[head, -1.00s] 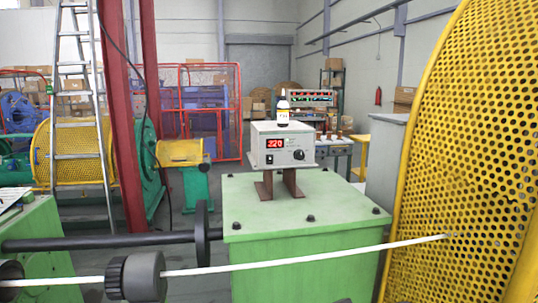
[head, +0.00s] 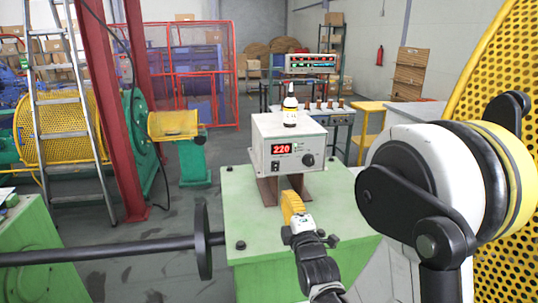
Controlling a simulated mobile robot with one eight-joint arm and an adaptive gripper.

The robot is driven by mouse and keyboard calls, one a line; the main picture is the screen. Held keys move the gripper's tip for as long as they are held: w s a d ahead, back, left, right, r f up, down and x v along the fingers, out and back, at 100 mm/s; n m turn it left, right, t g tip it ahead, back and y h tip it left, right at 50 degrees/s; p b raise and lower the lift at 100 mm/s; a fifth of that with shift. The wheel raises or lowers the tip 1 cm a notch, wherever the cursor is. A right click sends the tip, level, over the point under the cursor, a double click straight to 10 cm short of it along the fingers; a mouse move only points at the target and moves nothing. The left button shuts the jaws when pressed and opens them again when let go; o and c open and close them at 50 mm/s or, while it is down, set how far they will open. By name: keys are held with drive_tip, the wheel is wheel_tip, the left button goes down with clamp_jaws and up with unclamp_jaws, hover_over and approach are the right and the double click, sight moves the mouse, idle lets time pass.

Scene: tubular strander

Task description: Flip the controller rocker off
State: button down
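The controller (head: 262,140) is a light grey box on brown feet on top of a green machine housing. Its red display (head: 282,149) reads 220. A small dark rocker (head: 275,166) sits low on the front panel, below the display, with a black knob (head: 308,160) to its right. Which way the rocker is tipped is too small to tell. My gripper (head: 291,204), with yellow fingertips, is in front of and below the panel, apart from the rocker in the picture. It is seen from behind, so the gap between its fingers is hidden.
A yellow perforated guard (head: 480,65) rises at right, partly behind my arm. A dark shaft with a disc (head: 202,242) lies at left.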

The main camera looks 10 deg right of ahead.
sight(274, 161)
drive_tip(key=shift+w+r+n, duration=0.15)
drive_tip(key=shift+w+n, duration=0.05)
drive_tip(key=shift+n, duration=0.1)
drive_tip(key=w, duration=0.4)
drive_tip(key=w+r, duration=0.1)
drive_tip(key=w, duration=0.4)
drive_tip(key=w+r, duration=0.1)
drive_tip(key=w, duration=0.3)
drive_tip(key=shift+w, duration=0.4)
drive_tip(key=shift+r, duration=0.1)
